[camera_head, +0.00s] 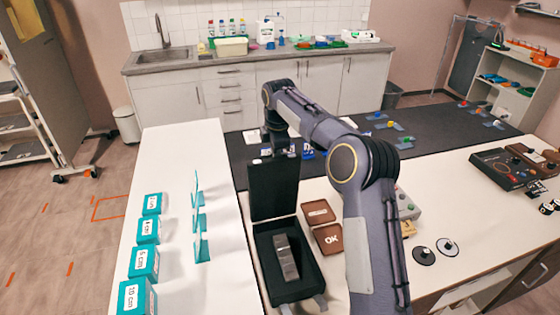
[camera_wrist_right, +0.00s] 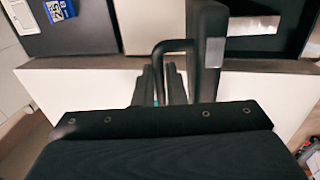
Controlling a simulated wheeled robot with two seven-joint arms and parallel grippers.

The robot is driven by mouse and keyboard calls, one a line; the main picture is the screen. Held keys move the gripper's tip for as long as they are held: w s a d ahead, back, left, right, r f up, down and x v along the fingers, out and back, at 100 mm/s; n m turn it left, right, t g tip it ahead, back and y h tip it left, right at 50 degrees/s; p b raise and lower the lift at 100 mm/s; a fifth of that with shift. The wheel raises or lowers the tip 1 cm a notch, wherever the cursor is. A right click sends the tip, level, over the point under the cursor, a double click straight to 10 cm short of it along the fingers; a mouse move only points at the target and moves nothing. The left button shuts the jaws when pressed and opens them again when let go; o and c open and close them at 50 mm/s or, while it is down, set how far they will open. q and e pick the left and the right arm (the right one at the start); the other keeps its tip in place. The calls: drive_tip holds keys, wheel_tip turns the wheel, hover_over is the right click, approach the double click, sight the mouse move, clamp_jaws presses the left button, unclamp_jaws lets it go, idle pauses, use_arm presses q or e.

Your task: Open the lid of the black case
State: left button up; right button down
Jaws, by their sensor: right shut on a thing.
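The black case (camera_head: 262,290) stands on the white table with its lid (camera_head: 274,190) raised roughly upright at the back. A grey metal block (camera_head: 286,258) lies in the dark lower half. My right gripper (camera_head: 278,155) is at the top edge of the lid, shut on it; the arm partly hides the grip. In the right wrist view its fingers (camera_wrist_right: 164,85) are close together beside a dark bent bar (camera_wrist_right: 172,46), which looks like part of the lid. My left gripper is not in view.
Two brown trays (camera_head: 318,212), one marked OK, lie right of the case. Teal boxes (camera_head: 145,262) and teal stands (camera_head: 200,222) line the left table. A dark mat (camera_head: 440,128) with small parts lies behind. My right arm crosses above the table.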

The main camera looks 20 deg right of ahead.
drive_tip(key=shift+w+d+f, duration=0.1)
drive_tip(key=shift+w+f, duration=0.2)
drive_tip(key=shift+w, duration=0.4)
drive_tip(key=shift+w+d+f, duration=0.1)
drive_tip(key=shift+w+f, duration=0.2)
drive_tip(key=shift+w, duration=0.4)
drive_tip(key=shift+w+f, duration=0.3)
drive_tip(key=shift+w, duration=0.4)
drive_tip(key=c, duration=1.8)
unclamp_jaws()
drive_tip(key=o, duration=0.3)
drive_tip(key=shift+w, duration=0.1)
drive_tip(key=shift+r, duration=0.2)
